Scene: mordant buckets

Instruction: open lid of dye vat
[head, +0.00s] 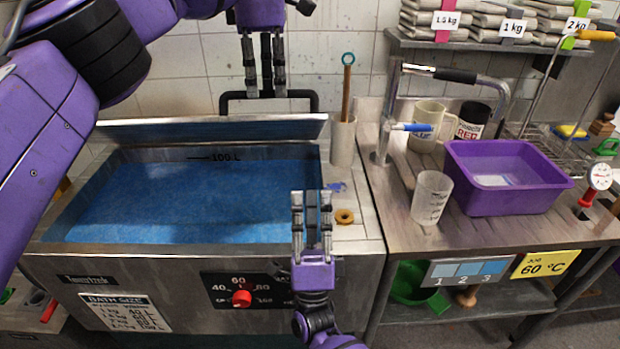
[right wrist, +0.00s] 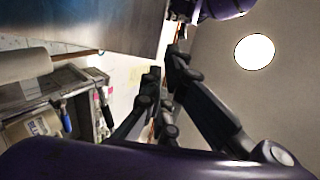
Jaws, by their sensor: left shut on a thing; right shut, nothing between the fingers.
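The dye vat (head: 345,262) is a steel tank at the left, with blue liquid (head: 190,200) in plain view. Its steel lid (head: 200,129) is raised along the back, seen as a narrow band, so the tank mouth is uncovered. A black bar handle (head: 228,102) shows above the lid's upper edge. My left gripper (head: 265,85) points down and is shut on this handle; the exact contact is partly hidden by the fingers. My right gripper (head: 311,208) is shut and empty, pointing up in front of the vat's right rim.
A holder with a wooden rod (head: 347,95) and a brown ring (head: 344,216) are at the vat's right side. The counter right of it bears a tap (head: 384,140), a clear beaker (head: 431,197) and a purple tub (head: 507,180). A shelf with bags hangs above.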

